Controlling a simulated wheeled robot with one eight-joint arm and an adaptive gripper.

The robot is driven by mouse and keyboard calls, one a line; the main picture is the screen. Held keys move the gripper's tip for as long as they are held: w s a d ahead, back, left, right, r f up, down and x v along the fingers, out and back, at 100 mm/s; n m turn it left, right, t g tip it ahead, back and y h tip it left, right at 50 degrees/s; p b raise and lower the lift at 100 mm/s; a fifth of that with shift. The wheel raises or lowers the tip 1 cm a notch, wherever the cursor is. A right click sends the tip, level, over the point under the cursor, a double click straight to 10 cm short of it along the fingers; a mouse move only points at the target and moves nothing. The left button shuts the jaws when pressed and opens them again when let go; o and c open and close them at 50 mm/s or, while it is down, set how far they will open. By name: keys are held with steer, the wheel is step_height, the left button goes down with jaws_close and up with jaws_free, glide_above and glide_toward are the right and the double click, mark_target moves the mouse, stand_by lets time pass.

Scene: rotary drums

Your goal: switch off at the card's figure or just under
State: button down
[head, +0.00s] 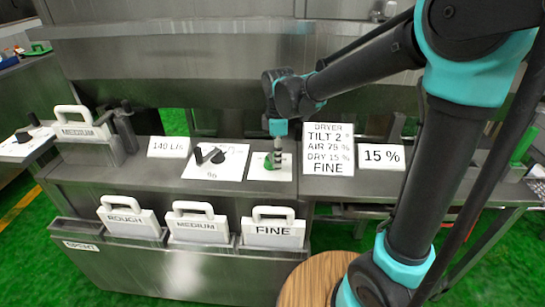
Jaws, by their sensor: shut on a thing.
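A white plate (258,174) with a green switch part (268,164) lies on the steel ledge. My gripper (277,154) points down over this plate and is shut on the green switch part, whose grip is largely hidden by the fingers. A white card (382,156) reading "15 %" stands to the right. Beside it a larger card (328,149) reads "DRYER, TILT 2°, AIR 79 %, DRY 15 %, FINE"; the air figure is small and hard to read. Left of my gripper is a white dial plate (228,172) with black knobs (209,157).
A small sign (168,147) seems to read "140 L/s". Handled plates marked ROUGH (130,222), MEDIUM (198,228) and FINE (273,233) stand in a front rack. Another MEDIUM plate (80,131) sits at left. A round wooden top (310,279) is at the bottom.

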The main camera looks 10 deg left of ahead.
steer(key=shift+w+d+n, duration=0.4)
steer(key=shift+d+n, duration=0.05)
steer(key=shift+n, duration=0.65)
steer(key=shift+w+d+n, duration=0.35)
steer(key=shift+d+n, duration=0.1)
steer(key=shift+n, duration=0.65)
steer(key=c, duration=1.3)
jaws_free()
step_height(320, 180, up, 12)
steer(key=shift+s, duration=0.1)
